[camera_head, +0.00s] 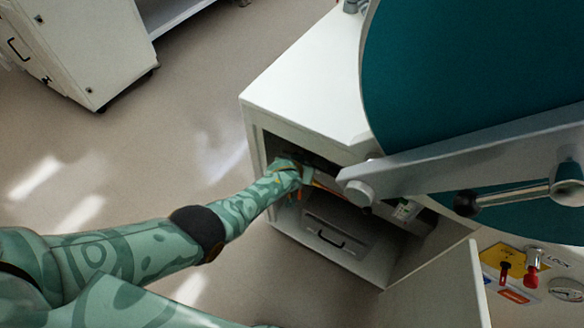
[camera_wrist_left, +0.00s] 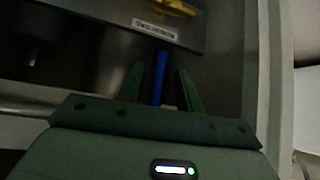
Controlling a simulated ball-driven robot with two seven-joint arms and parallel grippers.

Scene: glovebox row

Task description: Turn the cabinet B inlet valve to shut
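My left arm reaches into the open white cabinet (camera_head: 300,100) under the large teal disc. My left gripper (camera_head: 303,176) is inside the upper part of the opening. In the left wrist view, the two dark green fingers of my left gripper (camera_wrist_left: 160,88) stand apart on either side of a blue lever (camera_wrist_left: 158,75), with gaps visible beside it. A brass-coloured part (camera_wrist_left: 172,8) and a small pale label (camera_wrist_left: 155,28) are on the panel beyond; the label is too small to read. I cannot tell which valve is the cabinet B inlet. My right gripper is not in view.
An opened cabinet door (camera_head: 440,295) stands at the lower right. A grey box with a dark handle (camera_head: 325,235) is low in the cabinet. A teal round door (camera_head: 470,80) with a grey bar (camera_head: 460,155) is above right. Open floor lies left.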

